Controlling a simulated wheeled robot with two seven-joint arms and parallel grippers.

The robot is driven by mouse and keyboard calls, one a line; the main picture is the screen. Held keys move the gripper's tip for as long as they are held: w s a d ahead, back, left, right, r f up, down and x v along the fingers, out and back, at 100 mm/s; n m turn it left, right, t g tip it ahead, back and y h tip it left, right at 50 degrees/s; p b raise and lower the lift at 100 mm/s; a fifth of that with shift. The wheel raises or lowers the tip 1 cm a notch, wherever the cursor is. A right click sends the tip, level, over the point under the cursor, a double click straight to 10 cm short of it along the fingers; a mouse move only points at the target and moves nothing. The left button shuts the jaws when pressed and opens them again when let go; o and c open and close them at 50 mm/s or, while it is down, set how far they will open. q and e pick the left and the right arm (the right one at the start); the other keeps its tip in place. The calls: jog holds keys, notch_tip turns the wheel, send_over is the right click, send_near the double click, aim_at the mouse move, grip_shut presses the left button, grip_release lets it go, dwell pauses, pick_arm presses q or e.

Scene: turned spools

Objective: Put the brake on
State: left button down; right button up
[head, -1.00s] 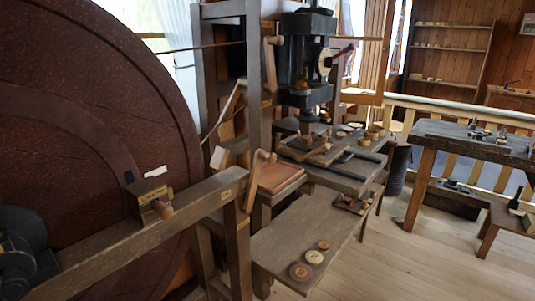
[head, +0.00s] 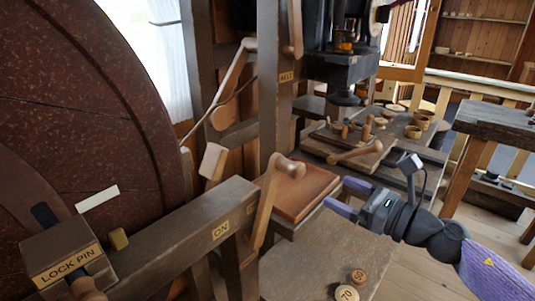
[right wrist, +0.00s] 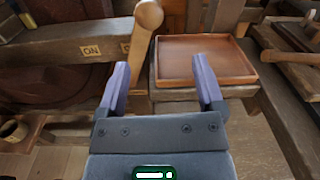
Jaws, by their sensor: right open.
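A wooden lever with a round knob (head: 265,205) stands by the end of a dark beam (head: 175,240), tilted slightly right at its top. An ON label (head: 221,230) is on the beam left of it; a second label beside the lever is partly hidden. The lever also shows in the right wrist view (right wrist: 143,40), ahead of the fingers and above the left one. A pale wooden block (head: 212,162) is close to the rim of the big dark red wheel (head: 95,120). My right gripper (head: 347,196) is open and empty, right of the lever and apart from it. My left gripper is not visible.
A reddish wooden tray (head: 300,192) is just behind the lever. A block marked LOCK PIN (head: 65,258) stands at lower left. A post marked BELT (head: 285,110) carries another lever. A low bench (head: 310,265) holds round discs. A table with turned pieces (head: 375,150) is behind.

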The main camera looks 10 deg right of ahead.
aim_at(303, 174)
jog(key=shift+n+y, duration=0.3)
jog(key=shift+n, duration=0.4)
jog(key=a, duration=0.1)
jog(key=w+a+r, duration=0.1)
jog(key=w+a+p, duration=0.1)
jog(key=shift+w+a+r, duration=0.1)
jog(key=shift+w+r, duration=0.1)
jog(key=shift+r, duration=0.15)
jog(key=x, duration=0.4)
jog(key=shift+w+a+f, duration=0.2)
jog(key=shift+w+f, duration=0.15)
jog(key=shift+w, duration=0.05)
jog(key=shift+w+a, duration=0.3)
jog(key=c, duration=0.8)
grip_shut()
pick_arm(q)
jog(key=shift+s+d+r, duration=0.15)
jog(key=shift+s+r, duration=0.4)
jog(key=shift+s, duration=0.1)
pick_arm(e)
jog(key=shift+w, duration=0.1)
